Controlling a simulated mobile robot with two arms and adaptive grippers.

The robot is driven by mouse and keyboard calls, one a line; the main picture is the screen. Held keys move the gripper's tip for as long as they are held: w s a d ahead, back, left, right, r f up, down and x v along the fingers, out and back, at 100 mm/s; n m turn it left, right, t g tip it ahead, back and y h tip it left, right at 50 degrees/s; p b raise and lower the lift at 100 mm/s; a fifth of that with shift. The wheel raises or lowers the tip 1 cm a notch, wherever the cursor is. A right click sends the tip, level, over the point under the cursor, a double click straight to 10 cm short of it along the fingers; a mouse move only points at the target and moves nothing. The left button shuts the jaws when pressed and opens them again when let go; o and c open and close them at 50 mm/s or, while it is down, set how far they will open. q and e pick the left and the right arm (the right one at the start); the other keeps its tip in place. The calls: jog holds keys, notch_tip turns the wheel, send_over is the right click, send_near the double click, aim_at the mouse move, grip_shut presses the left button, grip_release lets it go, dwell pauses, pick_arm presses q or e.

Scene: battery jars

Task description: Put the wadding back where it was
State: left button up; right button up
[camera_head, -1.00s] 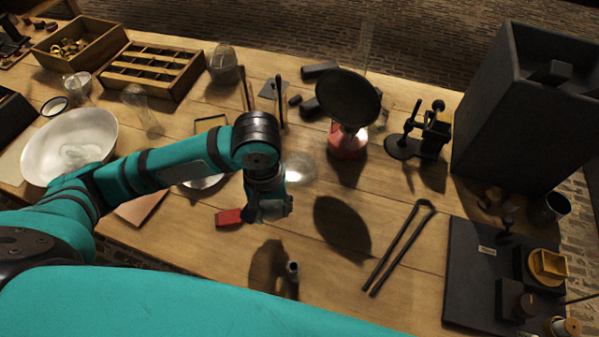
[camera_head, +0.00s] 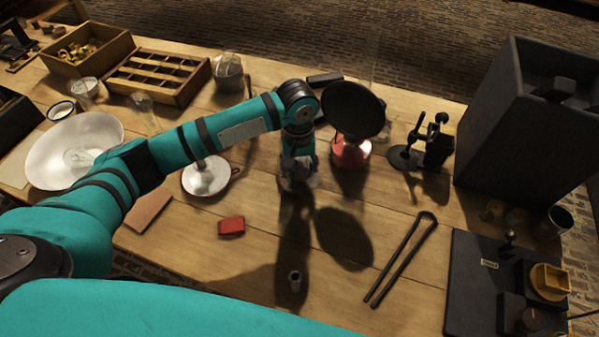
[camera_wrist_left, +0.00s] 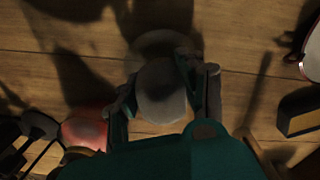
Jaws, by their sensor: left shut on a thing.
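My left gripper (camera_head: 298,185) points down over the middle of the table. In the left wrist view it (camera_wrist_left: 160,95) is shut on a pale grey, rounded lump, which looks like the wadding (camera_wrist_left: 161,88). A clear round glass rim (camera_wrist_left: 155,40) shows just past the lump, low over the wood. I cannot tell whether the lump touches the glass or the table. In the head view the gripper mostly hides the lump. My right gripper is not in view.
A black disc on a red base (camera_head: 352,153) stands close right of the gripper. A red block (camera_head: 231,226), a small metal cylinder (camera_head: 295,281) and black tongs (camera_head: 402,258) lie nearer. The tall dark box (camera_head: 515,130) stands right.

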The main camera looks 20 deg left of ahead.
pick_arm(q)
jog(key=shift+f, duration=1.1)
jog(key=o, duration=1.1)
jog(key=shift+o, duration=0.2)
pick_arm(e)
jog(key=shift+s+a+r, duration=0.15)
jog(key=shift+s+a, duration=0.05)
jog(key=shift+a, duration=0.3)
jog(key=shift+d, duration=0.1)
